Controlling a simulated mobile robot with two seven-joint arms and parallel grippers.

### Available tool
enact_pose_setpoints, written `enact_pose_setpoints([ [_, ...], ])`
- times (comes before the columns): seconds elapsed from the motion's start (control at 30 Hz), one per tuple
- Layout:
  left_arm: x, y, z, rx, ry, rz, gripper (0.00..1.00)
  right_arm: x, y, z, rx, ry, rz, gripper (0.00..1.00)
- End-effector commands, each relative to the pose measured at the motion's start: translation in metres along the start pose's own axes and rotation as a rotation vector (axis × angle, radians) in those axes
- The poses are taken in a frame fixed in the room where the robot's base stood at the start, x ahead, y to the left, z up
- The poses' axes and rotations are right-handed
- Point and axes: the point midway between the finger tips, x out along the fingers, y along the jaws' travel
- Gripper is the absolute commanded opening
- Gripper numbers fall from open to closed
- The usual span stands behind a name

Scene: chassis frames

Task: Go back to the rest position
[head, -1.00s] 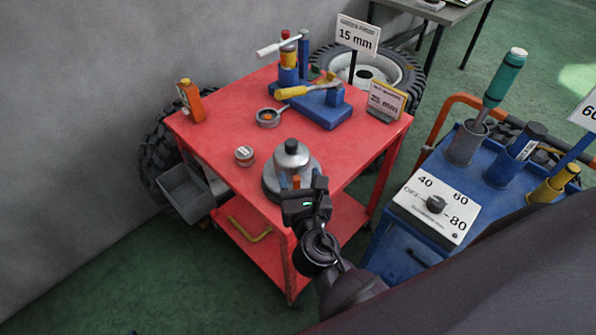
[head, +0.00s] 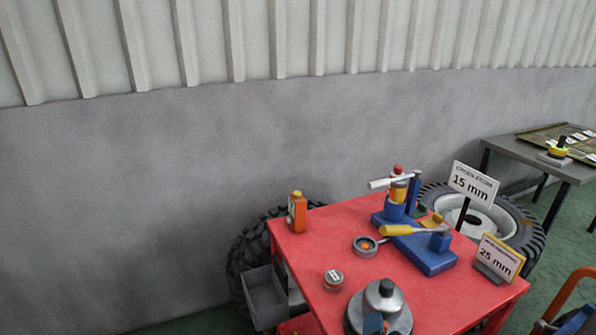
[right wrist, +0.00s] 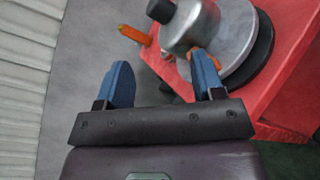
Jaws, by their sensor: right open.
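My right gripper (right wrist: 161,66) shows in the right wrist view with its two blue fingers spread and nothing between them. In the head view only a blue fingertip of it (head: 372,323) shows at the bottom edge, in front of the metal pot. The domed metal pot (head: 384,298) with a black knob stands at the near part of the red cart top (head: 310,255). In the right wrist view the pot (right wrist: 190,28) is just beyond the fingers, on a grey round base (right wrist: 238,45). I cannot tell whether a finger touches it. My left gripper is not in view.
An orange bottle (head: 297,214), a small round tin (head: 333,280), a ring-shaped tool (head: 365,246) and a blue press (head: 425,252) stand on the cart. Signs reading 15 mm (head: 473,184) and 25 mm (head: 500,258) are at right. A grey wall (head: 130,210) is behind.

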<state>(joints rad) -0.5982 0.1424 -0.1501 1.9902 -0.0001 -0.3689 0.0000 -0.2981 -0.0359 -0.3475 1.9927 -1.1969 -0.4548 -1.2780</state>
Motion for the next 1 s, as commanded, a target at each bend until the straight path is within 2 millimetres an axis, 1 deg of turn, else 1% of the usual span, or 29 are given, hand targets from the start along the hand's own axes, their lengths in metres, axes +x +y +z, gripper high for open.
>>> enact_pose_setpoints([
  [0.03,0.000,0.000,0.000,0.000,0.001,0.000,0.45,0.001,-0.003,-0.002,0.128,0.020,-0.007,0.62],
  [0.17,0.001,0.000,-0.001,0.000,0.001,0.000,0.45,0.000,-0.015,-0.008,0.490,0.075,-0.041,0.62],
  [0.2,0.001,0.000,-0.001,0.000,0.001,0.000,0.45,-0.001,-0.019,-0.010,0.604,0.091,-0.057,0.62],
  [0.37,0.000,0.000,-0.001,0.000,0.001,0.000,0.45,-0.008,-0.044,-0.017,1.063,0.140,-0.146,0.62],
  [0.4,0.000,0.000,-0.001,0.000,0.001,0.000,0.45,-0.011,-0.051,-0.018,1.181,0.147,-0.175,0.62],
  [0.47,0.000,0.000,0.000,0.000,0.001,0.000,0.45,-0.016,-0.063,-0.021,1.359,0.155,-0.222,0.62],
  [0.5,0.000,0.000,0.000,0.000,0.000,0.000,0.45,-0.020,-0.072,-0.022,1.478,0.156,-0.256,0.62],
  [0.6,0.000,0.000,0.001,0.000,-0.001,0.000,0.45,-0.032,-0.095,-0.023,1.755,0.143,-0.346,0.62],
  [0.7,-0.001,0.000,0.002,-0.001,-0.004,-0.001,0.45,-0.046,-0.119,-0.022,1.985,0.113,-0.434,0.62],
  [0.77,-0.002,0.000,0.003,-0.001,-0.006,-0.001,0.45,-0.055,-0.134,-0.021,2.085,0.089,-0.481,0.62],
  [0.8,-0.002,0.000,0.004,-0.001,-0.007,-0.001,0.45,-0.062,-0.145,-0.019,2.129,0.072,-0.510,0.62],
  [0.83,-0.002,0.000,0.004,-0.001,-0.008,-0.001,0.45,-0.067,-0.153,-0.018,2.152,0.061,-0.528,0.62],
  [0.9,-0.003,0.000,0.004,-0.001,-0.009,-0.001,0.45,-0.082,-0.173,-0.014,2.170,0.028,-0.570,0.62],
  [1.0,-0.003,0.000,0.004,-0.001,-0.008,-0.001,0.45,-0.096,-0.191,-0.010,2.147,-0.006,-0.597,0.62],
])
